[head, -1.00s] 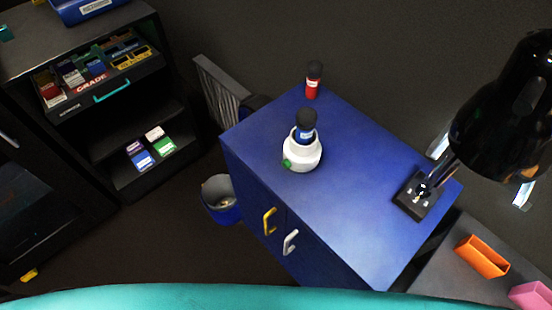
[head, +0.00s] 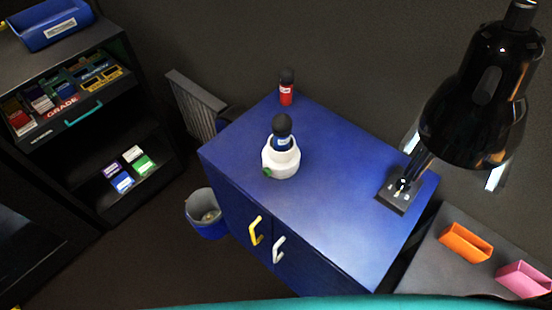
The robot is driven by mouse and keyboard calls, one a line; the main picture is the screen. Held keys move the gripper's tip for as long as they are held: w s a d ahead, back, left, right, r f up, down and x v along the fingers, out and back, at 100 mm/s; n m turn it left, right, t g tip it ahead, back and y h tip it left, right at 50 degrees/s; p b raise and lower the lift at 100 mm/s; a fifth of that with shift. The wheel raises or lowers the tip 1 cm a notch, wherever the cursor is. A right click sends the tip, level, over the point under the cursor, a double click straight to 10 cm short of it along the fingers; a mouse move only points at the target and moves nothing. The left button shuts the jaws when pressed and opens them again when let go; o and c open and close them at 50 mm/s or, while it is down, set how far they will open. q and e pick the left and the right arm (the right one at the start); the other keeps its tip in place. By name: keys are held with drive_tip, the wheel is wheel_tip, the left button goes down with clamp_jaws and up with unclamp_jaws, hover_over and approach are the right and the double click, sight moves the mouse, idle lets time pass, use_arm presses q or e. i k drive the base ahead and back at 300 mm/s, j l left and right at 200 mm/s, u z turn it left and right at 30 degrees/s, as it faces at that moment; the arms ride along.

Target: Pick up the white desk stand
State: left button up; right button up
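The white desk stand (head: 281,163) is a round white base with a green spot on its left side. It stands on top of the blue cabinet (head: 330,205), left of the middle. A blue item with a black rounded top (head: 282,132) sits upright in the stand. Neither of my grippers shows in the head view.
A red bottle with a black cap (head: 286,88) stands near the cabinet's back corner. A black lamp (head: 470,105) rises on the right, its base on a black panel (head: 398,194). A grey surface holds orange (head: 466,243) and pink (head: 523,279) holders. A bin (head: 206,213) stands left.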

sight(283, 164)
drive_tip(key=j+z, duration=0.3)
drive_tip(key=j, duration=0.8)
drive_tip(key=k+j+z, duration=0.1)
drive_tip(key=j+z, duration=0.25)
drive_tip(key=j, duration=0.75)
drive_tip(key=z, duration=0.85)
